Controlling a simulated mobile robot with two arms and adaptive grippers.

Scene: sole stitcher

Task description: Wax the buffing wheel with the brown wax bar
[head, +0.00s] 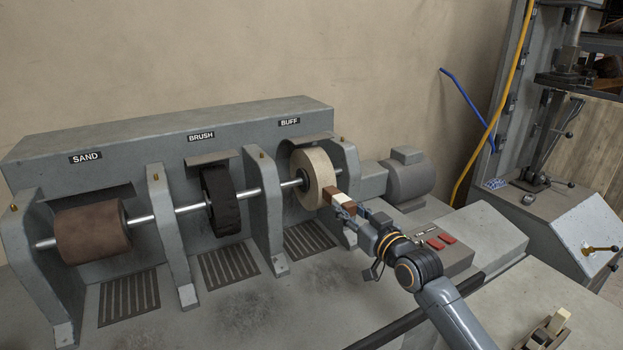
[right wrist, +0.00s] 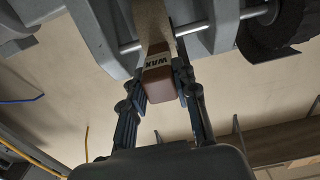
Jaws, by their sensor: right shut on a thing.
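The pale buffing wheel (head: 313,178) sits on the shaft under the BUFF label, at the right end of the machine. My right gripper (head: 346,207) is in front of it, shut on the brown wax bar (head: 331,194), which has a white label. In the head view the bar's far end meets the wheel's front rim; whether it touches or is just short I cannot tell. In the right wrist view the fingers of the right gripper (right wrist: 160,88) hold the bar (right wrist: 157,79) from both sides, with WAX readable and the wheel (right wrist: 151,22) directly behind it. My left gripper is not in view.
The black brush wheel (head: 219,199) and brown sanding drum (head: 92,232) share the shaft to the left. Grey uprights (head: 266,205) stand between the wheels. A motor (head: 405,178) and a box with red buttons (head: 446,250) are close to my right arm.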

